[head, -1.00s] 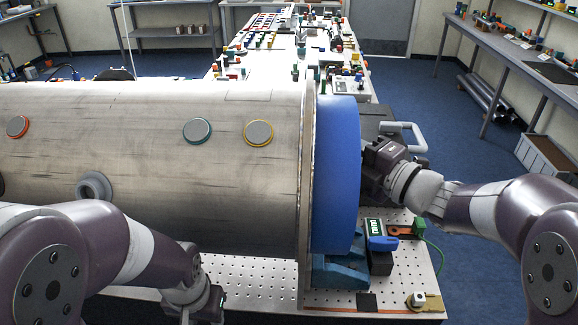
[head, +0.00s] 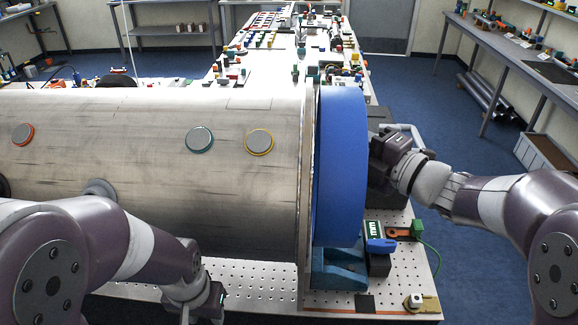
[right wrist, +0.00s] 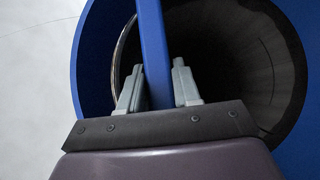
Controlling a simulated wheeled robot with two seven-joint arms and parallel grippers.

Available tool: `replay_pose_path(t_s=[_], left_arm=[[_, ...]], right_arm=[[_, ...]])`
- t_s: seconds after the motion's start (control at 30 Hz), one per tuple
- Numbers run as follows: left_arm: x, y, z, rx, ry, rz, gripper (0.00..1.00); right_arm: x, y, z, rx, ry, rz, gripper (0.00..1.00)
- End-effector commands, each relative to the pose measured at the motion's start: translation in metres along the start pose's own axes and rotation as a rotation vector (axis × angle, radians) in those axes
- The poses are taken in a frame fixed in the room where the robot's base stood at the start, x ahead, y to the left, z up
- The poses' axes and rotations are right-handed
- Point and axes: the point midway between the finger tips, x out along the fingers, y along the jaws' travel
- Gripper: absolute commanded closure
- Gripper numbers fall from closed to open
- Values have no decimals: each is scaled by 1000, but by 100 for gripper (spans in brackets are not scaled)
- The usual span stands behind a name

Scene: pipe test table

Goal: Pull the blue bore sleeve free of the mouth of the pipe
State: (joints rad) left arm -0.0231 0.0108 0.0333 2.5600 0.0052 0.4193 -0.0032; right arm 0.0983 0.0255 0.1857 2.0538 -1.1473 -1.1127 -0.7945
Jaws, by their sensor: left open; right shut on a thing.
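The blue bore sleeve (head: 342,165) shows as a broad blue ring at the right end of the large grey pipe (head: 230,185). In the right wrist view, the sleeve's ring (right wrist: 92,75) surrounds a dark round opening. A blue bar (right wrist: 152,50) crosses in front of that opening. My right gripper (right wrist: 158,88) is shut on this bar, one finger on each side. In the head view the right fingertips are hidden behind the sleeve. My left gripper (head: 207,304) is low in front of the pipe, empty and apart from the sleeve; its fingers barely show.
A blue support (head: 338,272) stands under the pipe's right end on a perforated plate (head: 255,280). A device with a green display (head: 374,230) and a cable sits just right of it. Long benches with small parts stand behind and at right. Blue floor lies open on the right.

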Motion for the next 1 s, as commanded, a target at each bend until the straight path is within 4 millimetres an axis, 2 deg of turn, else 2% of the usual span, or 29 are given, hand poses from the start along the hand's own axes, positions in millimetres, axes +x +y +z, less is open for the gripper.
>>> replay_pose_path(t_s=[0.03,0.5,1.0], left_arm=[[-6,0,-1,0,0,0,57],[-30,0,-4,0,0,0,57],[-31,0,-4,0,0,0,57]], right_arm=[[0,9,0,-2,0,3,100],[0,45,0,-2,0,2,100],[0,49,0,-1,0,2,100]])
